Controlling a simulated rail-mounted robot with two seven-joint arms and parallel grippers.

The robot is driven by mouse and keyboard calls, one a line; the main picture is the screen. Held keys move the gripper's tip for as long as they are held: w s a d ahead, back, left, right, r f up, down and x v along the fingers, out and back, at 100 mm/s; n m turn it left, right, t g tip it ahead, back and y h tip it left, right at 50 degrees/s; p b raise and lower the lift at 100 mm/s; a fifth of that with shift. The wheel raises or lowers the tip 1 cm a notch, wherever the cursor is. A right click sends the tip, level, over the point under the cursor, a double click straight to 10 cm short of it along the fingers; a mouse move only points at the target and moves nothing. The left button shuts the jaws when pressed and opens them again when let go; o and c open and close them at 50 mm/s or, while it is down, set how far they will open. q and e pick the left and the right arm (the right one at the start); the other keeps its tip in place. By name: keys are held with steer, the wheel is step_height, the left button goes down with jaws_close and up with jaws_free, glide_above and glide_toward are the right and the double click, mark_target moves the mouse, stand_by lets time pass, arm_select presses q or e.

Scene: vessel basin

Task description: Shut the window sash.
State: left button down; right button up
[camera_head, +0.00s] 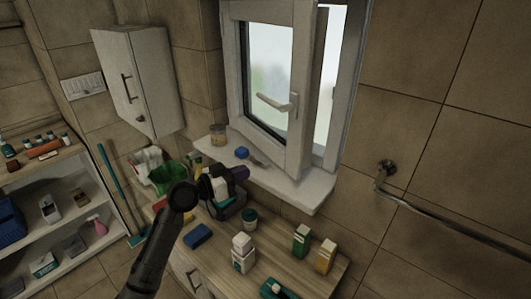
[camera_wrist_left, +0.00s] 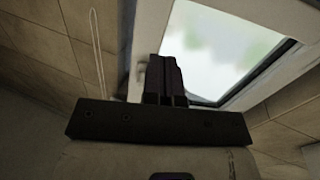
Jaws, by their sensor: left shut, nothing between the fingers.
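The white window sash (camera_head: 303,125) stands open, its handle side swung into the room. A gap shows between it and the white window frame (camera_head: 354,75) on the right. The sash's lever handle (camera_head: 277,104) points left. My left gripper (camera_head: 243,172) is shut and empty, just in front of the sill and below the sash, apparently not touching it. In the left wrist view the closed dark fingers (camera_wrist_left: 167,72) point up, with the window pane (camera_wrist_left: 215,45) behind them. The right gripper is in neither view.
The white sill (camera_head: 300,190) holds a jar (camera_head: 218,134) and a blue item (camera_head: 242,153). Below, the wooden counter (camera_head: 222,262) carries a white bottle (camera_head: 243,253), green and yellow boxes and a blue sponge (camera_head: 198,236). A wall cabinet (camera_head: 150,80) hangs at left, a rail (camera_head: 430,222) at right.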

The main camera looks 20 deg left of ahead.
arm_select(q)
steer(key=p, duration=0.3)
glide_toward(290, 154)
steer(key=shift+m, duration=0.3)
steer(key=x, duration=0.5)
steer(key=shift+d+r, duration=0.1)
steer(key=shift+r, duration=0.05)
steer(key=shift+p+x, duration=0.45)
steer(key=shift+x, duration=0.75)
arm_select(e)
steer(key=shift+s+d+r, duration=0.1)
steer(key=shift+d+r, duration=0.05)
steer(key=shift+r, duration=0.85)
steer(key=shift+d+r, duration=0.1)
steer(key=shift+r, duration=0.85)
arm_select(q)
steer(key=shift+w, duration=0.15)
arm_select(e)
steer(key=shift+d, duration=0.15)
